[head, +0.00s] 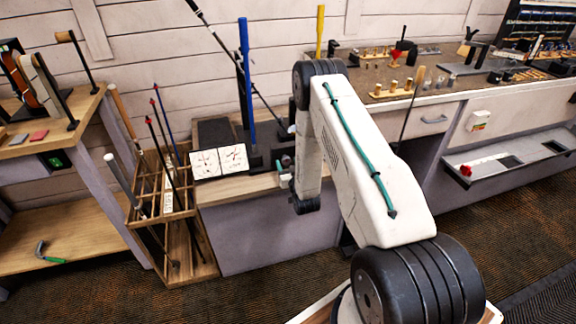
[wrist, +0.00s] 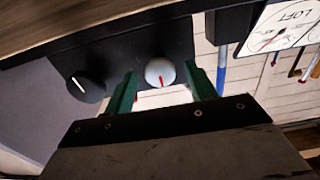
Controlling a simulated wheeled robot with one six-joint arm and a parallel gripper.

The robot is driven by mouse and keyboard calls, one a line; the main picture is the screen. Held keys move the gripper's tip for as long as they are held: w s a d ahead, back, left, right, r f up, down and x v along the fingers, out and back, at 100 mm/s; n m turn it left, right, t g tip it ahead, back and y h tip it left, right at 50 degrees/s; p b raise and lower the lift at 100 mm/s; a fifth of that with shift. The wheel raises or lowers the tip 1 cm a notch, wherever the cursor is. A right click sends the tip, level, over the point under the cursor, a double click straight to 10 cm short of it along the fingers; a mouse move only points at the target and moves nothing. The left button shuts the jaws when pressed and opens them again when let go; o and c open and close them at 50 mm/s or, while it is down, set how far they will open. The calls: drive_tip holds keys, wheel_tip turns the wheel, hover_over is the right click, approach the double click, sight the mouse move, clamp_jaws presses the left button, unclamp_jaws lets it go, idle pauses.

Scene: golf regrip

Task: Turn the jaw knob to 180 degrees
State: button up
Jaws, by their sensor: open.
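In the wrist view, a round white knob (wrist: 157,72) with a red pointer mark sits on a dark panel (wrist: 120,50). A black knob (wrist: 85,87) with a white line is on the same panel to the left. No label shows which one is the jaw knob. My gripper (wrist: 162,88) is open, its two green fingers one on each side of the white knob, with a visible gap on both sides. In the head view, my gripper (head: 287,178) is at the front of the dark machine (head: 262,158), partly hidden by my arm; the knobs are too small to tell there.
A white gauge card (head: 219,161) marked LOFT in the wrist view (wrist: 285,25) stands beside the machine. A blue-gripped club (head: 245,70) stands behind it. A wooden rack (head: 165,205) of clubs is to the left. A bench (head: 440,105) with small parts extends right.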

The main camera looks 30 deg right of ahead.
drive_tip(key=shift+c, duration=0.4)
drive_tip(key=c, duration=0.9)
